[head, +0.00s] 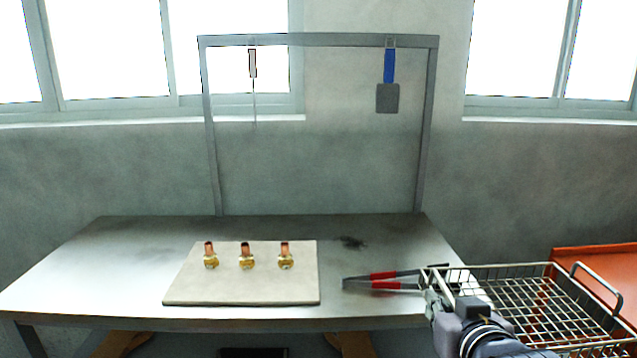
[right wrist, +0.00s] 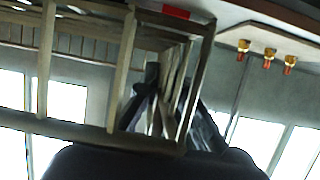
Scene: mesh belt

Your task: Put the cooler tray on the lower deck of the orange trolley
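The cooler tray appears as a wire-mesh basket with a loop handle (head: 596,290) at the right of the head view. It also fills the left of the right wrist view (right wrist: 75,132). My right gripper (head: 432,292) is at the tray's left end and looks closed on its wire end. In the right wrist view its dark fingers (right wrist: 165,105) overlap the end wires. The orange trolley (head: 590,250) shows behind and through the tray at the right edge. Its lower deck is not visible. My left gripper is not in view.
A metal bench (head: 80,270) holds a pale board (head: 240,285) with three brass-and-copper fittings (head: 246,258). Red-handled tongs (head: 385,274) lie close to my right gripper. A frame (head: 320,40) on the bench carries a blue-handled tool (head: 388,80). The bench's left side is clear.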

